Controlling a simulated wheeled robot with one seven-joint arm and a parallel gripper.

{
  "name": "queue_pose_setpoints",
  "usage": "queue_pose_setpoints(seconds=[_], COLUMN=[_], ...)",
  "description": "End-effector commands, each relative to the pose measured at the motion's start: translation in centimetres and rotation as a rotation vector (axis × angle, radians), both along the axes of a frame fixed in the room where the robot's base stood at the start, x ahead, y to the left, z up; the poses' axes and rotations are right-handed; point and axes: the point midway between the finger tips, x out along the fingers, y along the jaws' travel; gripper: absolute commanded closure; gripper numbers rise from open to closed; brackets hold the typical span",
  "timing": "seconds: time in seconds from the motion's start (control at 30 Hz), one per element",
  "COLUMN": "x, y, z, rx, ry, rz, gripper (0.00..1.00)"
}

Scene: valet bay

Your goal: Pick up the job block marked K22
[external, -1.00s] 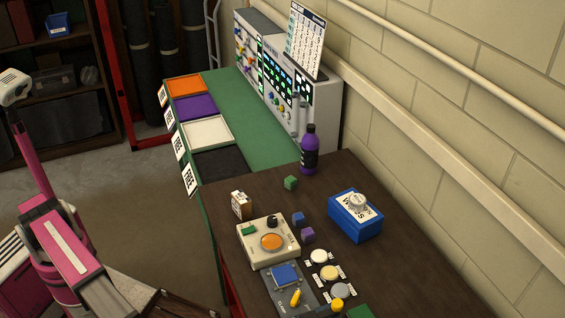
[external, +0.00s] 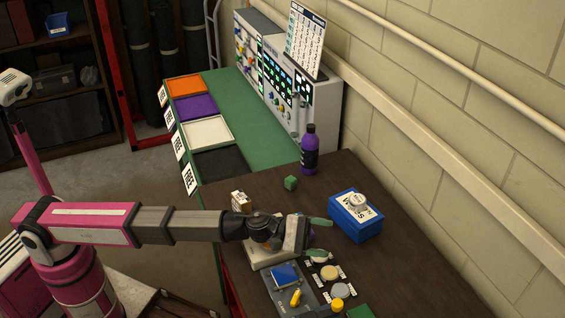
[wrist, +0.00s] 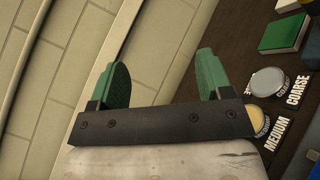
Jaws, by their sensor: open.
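Small job blocks stand on the dark brown table; no K22 mark is readable on any. A green block (external: 291,183) sits near the purple bottle. A brown and white block or small box (external: 240,200) stands at the table's left edge. The blue and purple blocks seen earlier mid-table are now mostly or wholly hidden by my gripper (external: 320,237). My gripper reaches over the table from the left, its green fingers spread open. In the wrist view my open gripper (wrist: 162,76) shows nothing between its fingers but the wall behind.
A blue box (external: 355,226) is right of my gripper. A beige device lies partly under my wrist. Round pots (wrist: 268,80) labelled MEDIUM and COARSE and a green item (wrist: 284,32) are nearby. A purple bottle (external: 310,155) stands behind. Coloured trays (external: 208,131) line the green bench.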

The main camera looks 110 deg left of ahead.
Motion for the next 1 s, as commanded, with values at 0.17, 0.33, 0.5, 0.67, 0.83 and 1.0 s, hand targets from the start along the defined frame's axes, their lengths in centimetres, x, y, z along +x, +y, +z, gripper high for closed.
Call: queue_pose_setpoints(seconds=[0.17,0.33,0.5,0.67,0.83,1.0], x=[-5.6,-10.8,-16.5,-22.0,-28.1,-34.0], y=[6.6,11.8,16.2,19.7,22.5,24.5], z=[0.2,0.3,0.3,0.4,0.3,0.1], rx=[-0.059,-0.114,-0.170,-0.219,-0.271,-0.324], ry=[-0.003,-0.004,-0.004,-0.002,0.000,0.010], rz=[-0.020,-0.044,-0.069,-0.091,-0.116,-0.145], gripper=[0.28,0.28,0.28,0.28,0.28,0.28])
